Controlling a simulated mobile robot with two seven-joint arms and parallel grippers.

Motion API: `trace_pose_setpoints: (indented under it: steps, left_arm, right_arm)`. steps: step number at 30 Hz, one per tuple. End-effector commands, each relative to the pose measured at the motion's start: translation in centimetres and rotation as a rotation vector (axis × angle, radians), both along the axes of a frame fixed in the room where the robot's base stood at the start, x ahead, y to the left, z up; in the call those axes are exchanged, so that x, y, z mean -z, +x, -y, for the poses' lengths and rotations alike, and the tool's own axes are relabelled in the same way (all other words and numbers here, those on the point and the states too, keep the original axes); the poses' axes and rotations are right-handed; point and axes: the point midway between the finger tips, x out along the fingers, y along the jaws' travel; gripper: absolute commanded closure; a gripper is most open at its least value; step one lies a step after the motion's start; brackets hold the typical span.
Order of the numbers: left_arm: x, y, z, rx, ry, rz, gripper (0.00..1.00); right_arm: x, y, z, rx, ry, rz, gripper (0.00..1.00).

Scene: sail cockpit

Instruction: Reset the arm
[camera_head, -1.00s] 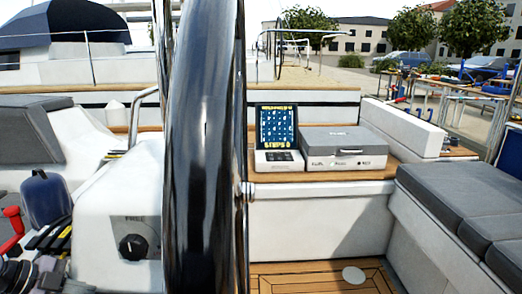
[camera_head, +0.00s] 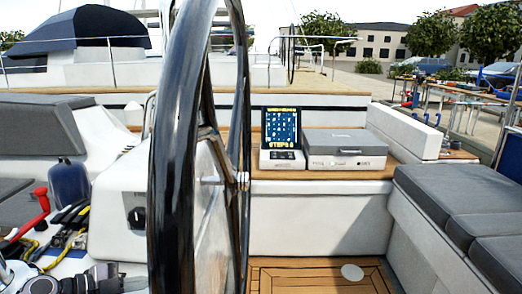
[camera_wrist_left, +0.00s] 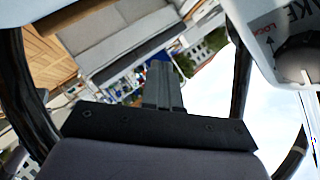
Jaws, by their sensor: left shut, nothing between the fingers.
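My left gripper (camera_wrist_left: 163,85) shows in the left wrist view with its two fingers together and nothing between them. It points toward the distant quay and sky, and that picture is tilted. A dark curved bar, which looks like the steering wheel (camera_wrist_left: 240,85), passes to its right, and another dark bar is at the left edge. A white console with a knob (camera_wrist_left: 300,62) and the letters "LOCK" is at the upper right. In the head view the black steering wheel (camera_head: 170,165) stands upright in the centre-left. My right gripper is in neither view.
A white console (camera_head: 118,205) stands just left of the wheel, with tools (camera_head: 65,220) and a red-handled item (camera_head: 40,202) beside it. A grey case (camera_head: 345,142) and a puzzle screen (camera_head: 281,128) sit on the seat beyond.

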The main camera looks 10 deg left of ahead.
Motion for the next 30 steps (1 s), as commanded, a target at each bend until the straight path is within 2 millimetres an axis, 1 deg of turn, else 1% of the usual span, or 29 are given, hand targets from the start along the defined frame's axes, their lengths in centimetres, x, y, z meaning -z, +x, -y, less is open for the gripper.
trace_pose_setpoints:
  steps: [1, 3, 6, 10, 14, 17, 20, 23, 24, 26, 27, 30]
  left_arm:
    - [-0.3, 0.0, 2.0, -0.031, -0.064, 0.048, 1.00]
    - [-1.1, 0.2, 3.8, -0.102, -0.143, 0.114, 1.00]
    - [-2.0, 0.1, 5.4, -0.233, -0.244, 0.174, 1.00]
    - [-2.3, -0.7, 6.0, -0.437, -0.344, 0.189, 1.00]
    - [-1.3, -2.3, 5.6, -0.659, -0.401, 0.130, 1.00]
    - [0.2, -4.4, 5.0, -0.824, -0.416, 0.036, 1.00]
    - [2.2, -7.1, 4.7, -0.972, -0.407, -0.096, 1.00]
    - [4.4, -10.5, 4.9, -1.091, -0.375, -0.261, 1.00]
    - [5.2, -12.1, 5.1, -1.129, -0.359, -0.333, 1.00]
    - [6.2, -14.3, 5.4, -1.171, -0.330, -0.437, 1.00]
    - [6.8, -15.7, 5.7, -1.190, -0.312, -0.502, 1.00]
    - [7.8, -18.9, 6.6, -1.216, -0.269, -0.647, 1.00]
  right_arm:
    - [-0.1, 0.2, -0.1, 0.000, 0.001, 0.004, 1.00]
    - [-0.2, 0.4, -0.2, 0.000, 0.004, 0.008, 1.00]
    - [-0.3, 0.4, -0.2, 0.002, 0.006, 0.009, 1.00]
    - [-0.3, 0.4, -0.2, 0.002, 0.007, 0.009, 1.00]
    - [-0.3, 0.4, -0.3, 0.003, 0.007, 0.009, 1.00]
    - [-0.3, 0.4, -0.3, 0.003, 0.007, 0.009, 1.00]
    - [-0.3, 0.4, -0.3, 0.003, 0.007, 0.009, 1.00]
    - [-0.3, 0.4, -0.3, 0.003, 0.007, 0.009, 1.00]
    - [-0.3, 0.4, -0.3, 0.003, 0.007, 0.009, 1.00]
    - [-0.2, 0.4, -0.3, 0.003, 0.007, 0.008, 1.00]
    - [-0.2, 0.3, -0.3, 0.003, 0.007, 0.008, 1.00]
    - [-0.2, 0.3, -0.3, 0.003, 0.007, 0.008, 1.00]
